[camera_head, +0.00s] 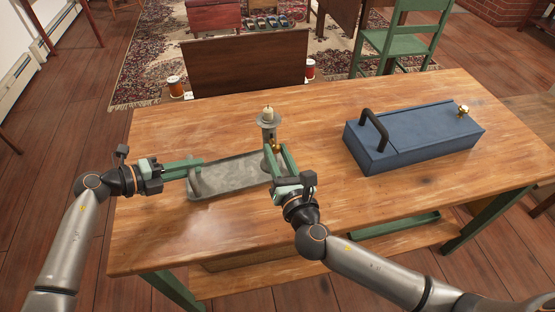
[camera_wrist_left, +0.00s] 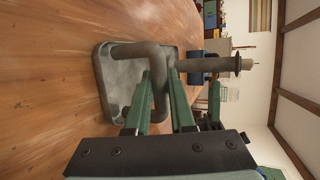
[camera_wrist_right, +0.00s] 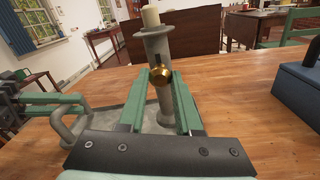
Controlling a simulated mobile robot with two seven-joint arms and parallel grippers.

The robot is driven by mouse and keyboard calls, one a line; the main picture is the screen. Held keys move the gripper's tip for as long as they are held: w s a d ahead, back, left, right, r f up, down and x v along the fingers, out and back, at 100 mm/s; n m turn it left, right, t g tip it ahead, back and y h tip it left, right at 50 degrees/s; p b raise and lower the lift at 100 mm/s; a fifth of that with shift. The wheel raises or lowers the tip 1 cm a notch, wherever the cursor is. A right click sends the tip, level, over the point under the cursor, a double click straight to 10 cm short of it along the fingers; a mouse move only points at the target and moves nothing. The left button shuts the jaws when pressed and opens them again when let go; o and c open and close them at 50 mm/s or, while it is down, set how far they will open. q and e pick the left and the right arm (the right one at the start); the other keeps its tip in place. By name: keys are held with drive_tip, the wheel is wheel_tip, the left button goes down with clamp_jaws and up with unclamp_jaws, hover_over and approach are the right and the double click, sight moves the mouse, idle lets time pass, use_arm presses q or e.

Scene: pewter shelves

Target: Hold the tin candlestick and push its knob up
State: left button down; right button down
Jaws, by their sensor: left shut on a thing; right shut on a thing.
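The tin candlestick is a long grey tray (camera_head: 232,173) with a loop handle (camera_head: 195,181) at its left end and an upright stem at its right end. A cup-like drip plate with a short cream candle (camera_head: 268,113) tops the stem (camera_wrist_right: 158,45). A brass knob (camera_wrist_right: 160,75) sits on the stem's side, below the drip plate. My left gripper (camera_head: 196,172) is shut on the loop handle, also seen in the left wrist view (camera_wrist_left: 158,85). My right gripper (camera_head: 277,155) has its fingertips on either side of the knob and is shut on it.
A blue box (camera_head: 410,135) with a black handle and brass knob stands on the table to the right. The wooden table (camera_head: 330,205) is otherwise clear. Beyond its far edge are a dark wooden panel (camera_head: 245,65) and a green chair (camera_head: 390,45).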

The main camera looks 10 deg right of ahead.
use_arm(q)
drive_tip(key=shift+a+f, duration=0.1)
use_arm(e)
drive_tip(key=shift+r, duration=0.4)
drive_tip(key=c, duration=0.6)
unclamp_jaws()
drive_tip(key=s, duration=0.7)
drive_tip(key=shift+s+d, duration=0.25)
drive_tip(key=shift+d, duration=0.1)
